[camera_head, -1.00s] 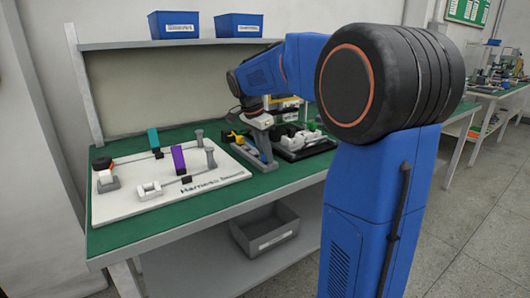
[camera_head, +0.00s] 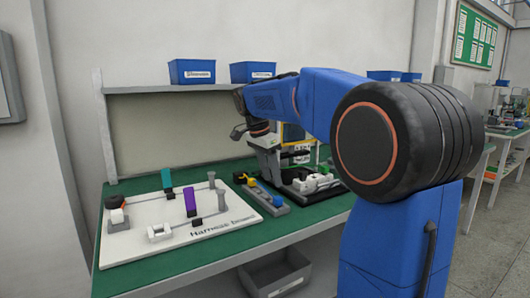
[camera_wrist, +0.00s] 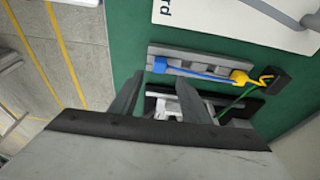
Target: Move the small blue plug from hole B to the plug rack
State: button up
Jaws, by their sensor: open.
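A small blue plug (camera_wrist: 160,64) shows at the left end of a long grey block (camera_wrist: 200,60) in the wrist view, with a blue strand running right toward a yellow piece (camera_wrist: 240,77). The same grey block (camera_head: 258,192) shows on the bench in the head view, with blue (camera_head: 278,201) at its near end. Hole letters are not readable, and I cannot tell which part is the plug rack. My gripper (camera_wrist: 158,98) is open and empty, its fingers apart above the bench near a black base with white parts (camera_wrist: 165,107). In the head view my gripper (camera_head: 238,133) hangs above the bench.
A white harness board (camera_head: 140,240) with teal (camera_head: 167,181) and purple (camera_head: 190,203) blocks lies left of the grey block. The black base (camera_head: 300,186) stands to its right. A black box (camera_wrist: 272,78) and green wire (camera_wrist: 237,100) lie nearby. A grey bin (camera_head: 280,278) sits below the bench.

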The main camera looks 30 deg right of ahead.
jog(key=v, duration=0.9)
jog(key=s+a+f+n+t+y, duration=0.1)
jog(key=s+a+f+n, duration=0.2)
jog(key=s+f+n, duration=0.3)
jog(key=s+a+f+n+t+y, duration=0.1)
jog(key=s+a+f+n, duration=0.3)
jog(key=s+f, duration=0.8)
jog(key=s+a+f+n+t+y, duration=0.1)
jog(key=s+a+f+n+t, duration=0.1)
jog(key=s+f+n, duration=0.5)
jog(key=s+a+f, duration=0.1)
jog(key=s+f, duration=0.1)
jog(key=s, duration=0.3)
jog(key=shift+a+n+t, duration=0.25)
jog(key=shift+n+t, duration=0.05)
jog(key=shift+t, duration=0.1)
